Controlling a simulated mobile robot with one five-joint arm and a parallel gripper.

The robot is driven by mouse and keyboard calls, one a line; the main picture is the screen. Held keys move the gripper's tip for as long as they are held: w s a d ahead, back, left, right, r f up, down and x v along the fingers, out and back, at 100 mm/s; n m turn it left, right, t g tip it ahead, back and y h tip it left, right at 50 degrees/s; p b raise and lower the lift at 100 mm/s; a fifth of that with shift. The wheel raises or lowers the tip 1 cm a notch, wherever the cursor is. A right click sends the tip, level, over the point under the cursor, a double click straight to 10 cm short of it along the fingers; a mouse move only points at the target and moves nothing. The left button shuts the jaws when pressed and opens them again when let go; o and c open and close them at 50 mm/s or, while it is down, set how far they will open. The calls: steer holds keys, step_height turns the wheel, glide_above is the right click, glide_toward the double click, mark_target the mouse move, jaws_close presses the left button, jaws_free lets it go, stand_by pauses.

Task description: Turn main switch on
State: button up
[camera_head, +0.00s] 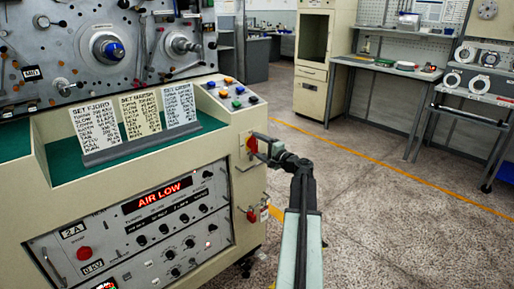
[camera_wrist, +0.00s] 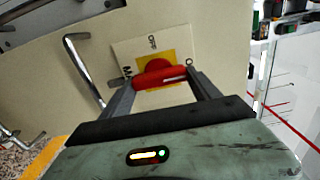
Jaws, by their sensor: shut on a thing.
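The main switch (camera_head: 251,145) is a red rotary handle on a yellow plate, on the right end face of the beige machine. In the wrist view its red handle (camera_wrist: 160,76) lies nearly level in the picture, between my two fingers. A white label plate around it reads OFF (camera_wrist: 152,42) above the handle; other lettering at its left is partly hidden. My gripper (camera_head: 263,146) reaches the switch from the right in the head view. In the wrist view my gripper (camera_wrist: 160,88) is shut on the red handle, with a finger at each end.
A metal bar handle (camera_wrist: 84,68) stands out left of the switch in the wrist view. A second red part (camera_head: 252,214) sits lower on the machine's end face. The display (camera_head: 158,194) reads AIR LOW. Open floor (camera_head: 390,215) lies to the right.

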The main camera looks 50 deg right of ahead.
steer(key=o, duration=1.4)
steer(key=shift+w, duration=0.1)
steer(key=s, duration=0.7)
steer(key=shift+s+a, duration=0.3)
steer(key=shift+s, duration=0.1)
